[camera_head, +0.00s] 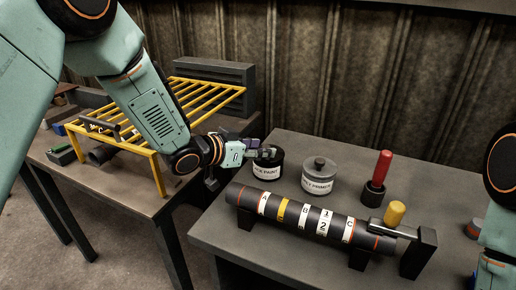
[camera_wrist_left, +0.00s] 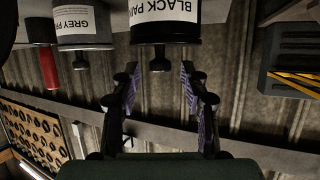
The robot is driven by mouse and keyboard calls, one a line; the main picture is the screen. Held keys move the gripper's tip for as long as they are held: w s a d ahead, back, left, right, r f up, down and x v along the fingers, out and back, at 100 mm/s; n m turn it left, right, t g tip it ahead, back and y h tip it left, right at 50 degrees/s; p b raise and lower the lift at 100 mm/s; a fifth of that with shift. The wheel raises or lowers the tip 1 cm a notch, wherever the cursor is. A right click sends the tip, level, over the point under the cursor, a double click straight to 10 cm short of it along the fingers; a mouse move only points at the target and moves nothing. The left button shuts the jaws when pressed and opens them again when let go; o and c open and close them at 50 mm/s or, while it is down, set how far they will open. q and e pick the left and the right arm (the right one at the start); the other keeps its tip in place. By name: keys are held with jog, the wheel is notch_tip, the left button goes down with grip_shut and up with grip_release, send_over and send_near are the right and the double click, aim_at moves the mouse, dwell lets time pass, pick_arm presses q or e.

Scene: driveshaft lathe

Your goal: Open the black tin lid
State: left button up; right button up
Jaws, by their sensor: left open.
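The black paint tin (camera_head: 268,171) stands on the right-hand table with a white label reading partly "PAINT". In the left wrist view the black tin (camera_wrist_left: 166,25) appears upside down, its lid knob (camera_wrist_left: 160,62) pointing down the picture. My left gripper (camera_head: 264,154) is open at the top of the tin and hides part of its lid. In the left wrist view, the fingers of the left gripper (camera_wrist_left: 160,90) are spread on either side of the knob's line, with a gap between them. My right gripper is out of view.
A grey primer tin (camera_head: 318,181) with a knobbed lid stands right of the black tin. A banded driveshaft (camera_head: 303,218) lies in front on supports. A red-handled tool (camera_head: 381,168) and a yellow knob (camera_head: 394,213) stand to the right. A yellow rack (camera_head: 205,91) is at left.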

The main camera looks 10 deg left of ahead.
pick_arm(q)
jog(key=shift+w+d+f, duration=0.15)
jog(key=shift+w, duration=0.1)
jog(key=shift+c, duration=1.5)
jog(key=shift+s, duration=0.1)
jog(key=shift+c, duration=1.4)
grip_shut()
